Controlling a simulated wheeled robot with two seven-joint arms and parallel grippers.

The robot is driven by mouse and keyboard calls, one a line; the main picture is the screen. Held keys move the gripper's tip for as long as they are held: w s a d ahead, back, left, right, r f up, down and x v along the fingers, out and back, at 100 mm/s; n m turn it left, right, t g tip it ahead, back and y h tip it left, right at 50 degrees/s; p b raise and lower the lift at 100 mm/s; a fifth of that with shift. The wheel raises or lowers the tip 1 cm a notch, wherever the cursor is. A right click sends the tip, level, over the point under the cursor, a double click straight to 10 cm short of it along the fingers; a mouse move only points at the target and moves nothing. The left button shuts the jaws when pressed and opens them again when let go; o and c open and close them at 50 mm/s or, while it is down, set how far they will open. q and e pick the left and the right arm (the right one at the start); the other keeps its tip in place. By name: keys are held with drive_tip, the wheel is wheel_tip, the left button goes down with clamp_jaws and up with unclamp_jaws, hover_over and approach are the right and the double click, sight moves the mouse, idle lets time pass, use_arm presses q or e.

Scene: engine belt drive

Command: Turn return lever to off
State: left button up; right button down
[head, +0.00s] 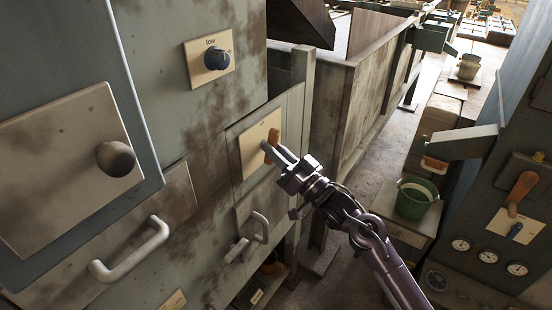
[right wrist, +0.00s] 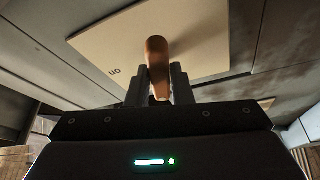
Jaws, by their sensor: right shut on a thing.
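The return lever (head: 272,137) has an orange-brown handle on a cream plate (head: 252,146) on the front of the grey machine. My right gripper (head: 271,148) is shut on the lever handle. In the right wrist view the handle (right wrist: 156,62) stands between the two dark fingers (right wrist: 158,88), in front of the cream plate (right wrist: 190,42). The word "on" shows on the plate left of the handle in that view. Any "off" marking is not visible. My left gripper is not in view.
A dark round knob (head: 116,158) and a pale handle (head: 130,250) are farther left. A smaller handle (head: 260,228) is below the lever. A green bucket (head: 414,198) stands on a stand to the right.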

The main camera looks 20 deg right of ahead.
drive_tip(key=shift+w+f+n+g+y+b, duration=0.1)
drive_tip(key=shift+n+g+y+b, duration=0.35)
drive_tip(key=shift+n, duration=0.8)
drive_tip(key=shift+f+n+g+y+b, duration=0.15)
drive_tip(key=shift+n+y+b, duration=0.45)
drive_tip(key=shift+n, duration=0.65)
drive_tip(key=shift+r+n, duration=0.1)
drive_tip(key=shift+n, duration=0.2)
drive_tip(key=c, duration=1.3)
unclamp_jaws()
drive_tip(key=shift+d+r, duration=0.1)
drive_tip(key=b+v, duration=0.1)
drive_tip(key=v, duration=0.7)
drive_tip(key=shift+w+b, duration=0.1)
drive_tip(key=shift+b, duration=0.25)
